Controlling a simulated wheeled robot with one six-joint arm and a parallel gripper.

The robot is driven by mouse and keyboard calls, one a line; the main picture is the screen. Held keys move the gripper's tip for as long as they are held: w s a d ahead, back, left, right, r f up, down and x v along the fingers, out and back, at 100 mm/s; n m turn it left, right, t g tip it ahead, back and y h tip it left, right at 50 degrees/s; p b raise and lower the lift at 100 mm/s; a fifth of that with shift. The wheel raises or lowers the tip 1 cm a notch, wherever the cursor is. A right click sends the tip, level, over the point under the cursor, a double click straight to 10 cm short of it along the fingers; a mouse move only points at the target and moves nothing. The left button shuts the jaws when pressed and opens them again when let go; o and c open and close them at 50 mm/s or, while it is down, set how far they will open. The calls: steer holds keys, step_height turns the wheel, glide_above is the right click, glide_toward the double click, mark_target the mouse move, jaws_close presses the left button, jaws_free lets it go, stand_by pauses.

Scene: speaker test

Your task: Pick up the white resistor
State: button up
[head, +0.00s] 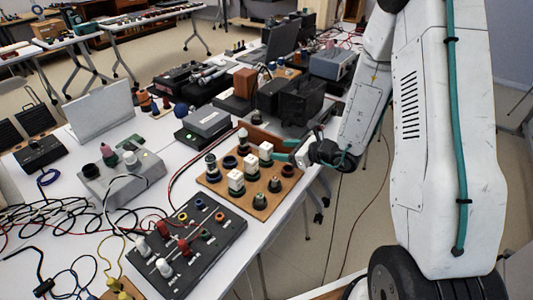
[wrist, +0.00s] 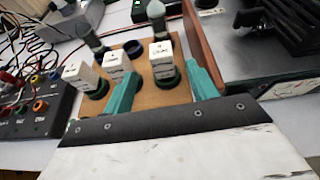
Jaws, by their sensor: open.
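Several white block-shaped resistors stand upright on dark round bases on a wooden board (head: 213,186). In the head view, one white resistor (head: 265,151) is nearest my gripper (head: 284,151), and another white resistor (head: 236,181) is farther left and nearer the front. In the wrist view, my gripper (wrist: 162,69) is open, its teal fingers apart and empty. A white resistor (wrist: 162,53) on a dark base lies ahead, between the fingers' lines. The pictures do not single out one.
Dark-topped posts (head: 275,184) stand on the same board. A black panel with coloured knobs (head: 190,245) lies in front, with loose cables (head: 65,215) to its left. A brown upright wall (wrist: 197,42) stands close to my right finger. Dark equipment (head: 303,100) is behind.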

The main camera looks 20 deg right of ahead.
mark_target(270, 149)
steer(key=shift+w+d+f, duration=0.1)
steer(key=shift+w+f, duration=0.05)
steer(key=shift+f, duration=0.25)
steer(key=shift+w+f, duration=0.2)
steer(key=shift+w, duration=0.1)
steer(key=x, duration=0.7)
steer(key=shift+a+r, duration=0.25)
steer(key=shift+r, duration=0.05)
steer(key=shift+s, duration=0.1)
steer(key=c, duration=1.1)
